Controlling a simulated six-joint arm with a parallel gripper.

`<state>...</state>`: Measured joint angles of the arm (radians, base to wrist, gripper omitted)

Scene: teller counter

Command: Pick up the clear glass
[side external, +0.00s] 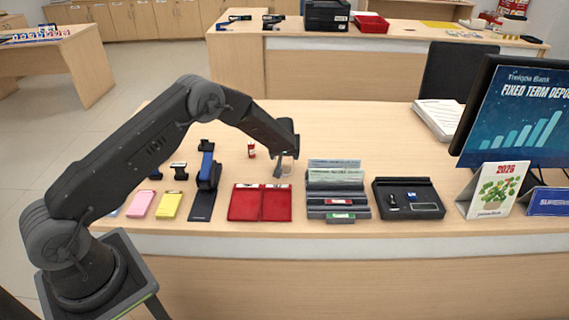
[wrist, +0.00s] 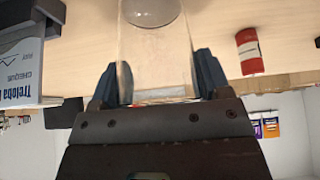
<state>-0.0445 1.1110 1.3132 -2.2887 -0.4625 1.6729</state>
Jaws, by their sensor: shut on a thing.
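The clear glass (wrist: 155,50) is between the two fingers of my gripper (wrist: 158,80) in the wrist view. The fingers touch its sides, and its round base or rim shows at the top of that view. In the side view the glass (side external: 287,169) is small and faint at my gripper (side external: 285,158), over the counter behind the red folder. My gripper is shut on the glass. I cannot tell from these frames whether the glass touches the counter.
A small red and white container (side external: 251,149) stands left of my gripper; it also shows in the wrist view (wrist: 249,51). A red folder (side external: 260,203) lies in front. A cheque rack (side external: 335,190) and a black tray (side external: 408,198) are to the right.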

